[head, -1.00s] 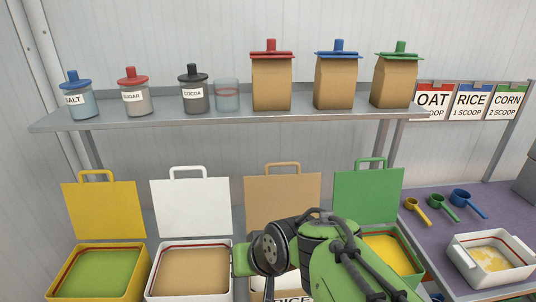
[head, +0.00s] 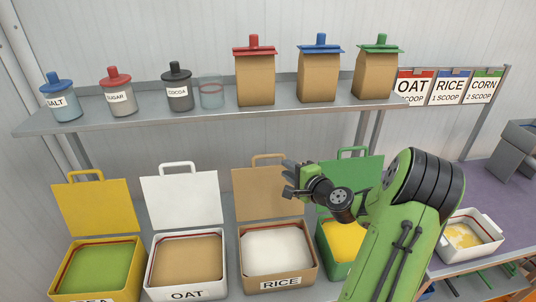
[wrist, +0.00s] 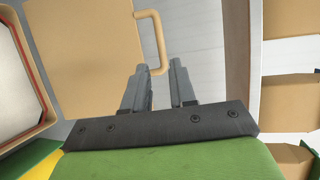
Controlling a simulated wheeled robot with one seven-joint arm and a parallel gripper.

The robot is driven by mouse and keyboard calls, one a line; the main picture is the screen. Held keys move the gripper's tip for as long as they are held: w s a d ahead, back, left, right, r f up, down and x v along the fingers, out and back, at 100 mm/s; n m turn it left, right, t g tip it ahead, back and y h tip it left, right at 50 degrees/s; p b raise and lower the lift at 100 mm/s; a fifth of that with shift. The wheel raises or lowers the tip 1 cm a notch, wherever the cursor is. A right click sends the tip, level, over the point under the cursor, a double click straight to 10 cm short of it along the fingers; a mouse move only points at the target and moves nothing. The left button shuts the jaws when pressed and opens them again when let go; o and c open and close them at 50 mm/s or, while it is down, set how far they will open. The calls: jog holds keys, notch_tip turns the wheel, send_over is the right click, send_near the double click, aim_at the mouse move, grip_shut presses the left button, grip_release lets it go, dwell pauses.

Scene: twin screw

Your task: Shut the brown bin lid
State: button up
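The brown bin (head: 303,258), labelled RICE and filled with white contents, stands among the bins below the shelf. Its brown lid (head: 258,200) stands upright and open behind it, with a loop handle (head: 268,158) on its top edge. My gripper (head: 286,182) is in front of the lid's right part, below the handle in the picture, and hides some of the lid. In the wrist view my gripper (wrist: 164,66) has its two fingers apart, with the brown lid (wrist: 85,50) and its handle (wrist: 157,38) just ahead. I cannot tell whether the fingers touch the handle.
The yellow (head: 95,208), white (head: 180,203) and green (head: 358,172) lids also stand open beside it. The shelf (head: 130,122) with jars and brown bags runs above the lids. A white tray (head: 490,250) and a purple worktop (head: 445,200) are at the right.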

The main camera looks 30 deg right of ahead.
aim_at(270, 157)
jog(key=p+x, duration=0.2)
jog(key=x, duration=1)
jog(key=shift+d, duration=0.1)
grip_shut()
